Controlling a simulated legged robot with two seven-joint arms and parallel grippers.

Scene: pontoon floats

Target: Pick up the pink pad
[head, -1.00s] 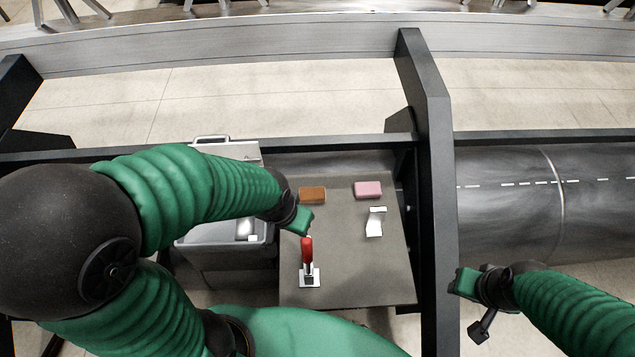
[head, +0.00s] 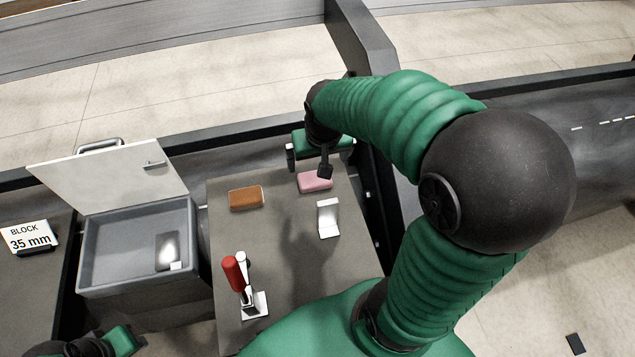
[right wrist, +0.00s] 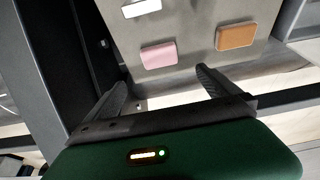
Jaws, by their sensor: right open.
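The pink pad (head: 315,181) lies flat on the grey table board (head: 285,240), near its far edge. It also shows in the right wrist view (right wrist: 159,55), just beyond and between the fingertips. My right gripper (head: 307,163) is at the board's far edge by the pink pad, open and empty, with one dark finger overlapping the pad in the head view. In the right wrist view my right gripper (right wrist: 161,80) has its fingers spread wide, with the pad apart from them. My left gripper (head: 120,342) is partly cut off at the lower left; its jaws are unclear.
A brown pad (head: 245,198) lies left of the pink pad. A bent white piece (head: 328,218) stands nearer. A red-handled clamp (head: 233,273) stands at the board's near left. A grey bin (head: 135,250) with a raised lid is left. A dark post (head: 362,45) rises behind.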

